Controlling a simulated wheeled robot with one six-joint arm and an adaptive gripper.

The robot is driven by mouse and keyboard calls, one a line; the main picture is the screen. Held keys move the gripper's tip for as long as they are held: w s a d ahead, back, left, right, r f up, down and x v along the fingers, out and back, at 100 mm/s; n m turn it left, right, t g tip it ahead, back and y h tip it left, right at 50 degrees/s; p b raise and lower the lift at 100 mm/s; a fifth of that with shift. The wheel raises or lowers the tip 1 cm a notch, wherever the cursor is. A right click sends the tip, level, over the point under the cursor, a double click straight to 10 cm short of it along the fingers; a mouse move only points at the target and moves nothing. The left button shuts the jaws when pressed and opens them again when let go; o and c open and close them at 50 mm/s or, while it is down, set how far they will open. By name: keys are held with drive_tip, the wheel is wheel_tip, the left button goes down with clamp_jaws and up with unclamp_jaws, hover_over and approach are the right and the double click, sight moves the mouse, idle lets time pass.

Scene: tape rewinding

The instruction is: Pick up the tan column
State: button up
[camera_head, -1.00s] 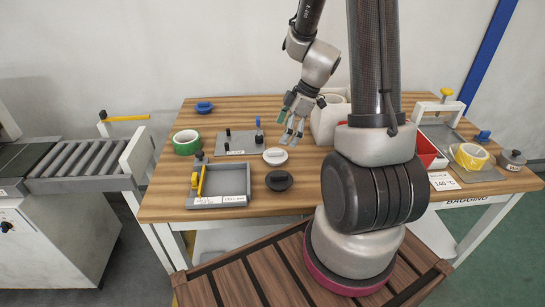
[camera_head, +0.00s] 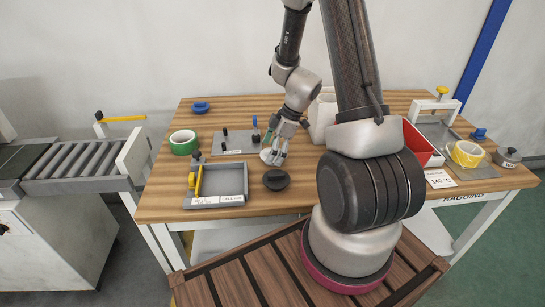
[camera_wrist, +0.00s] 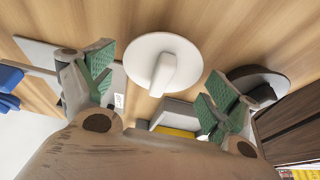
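I see no part that is clearly a tan column. A white round disc (camera_wrist: 150,47) with a pale upright knob (camera_wrist: 165,72) lies on the wooden table in the wrist view. My gripper (camera_wrist: 158,92) is open, with green finger pads on either side of the knob and space between them. In the head view my gripper (camera_head: 274,153) is over the white disc and hides part of it. I cannot tell any contact. A black disc with a knob (camera_head: 276,180) is just in front; it also shows at the right of the wrist view (camera_wrist: 258,82).
A grey plate with pegs (camera_head: 232,146) lies left of the gripper. A grey tray with a yellow lever (camera_head: 230,187) is at front left, and a green tape roll (camera_head: 183,142) farther left. A white container (camera_head: 322,115) stands behind right. A red bin (camera_head: 418,143) is farther right.

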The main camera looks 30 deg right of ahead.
drive_tip(key=c, duration=0.4)
drive_tip(key=shift+r, duration=0.1)
drive_tip(key=shift+c, duration=0.2)
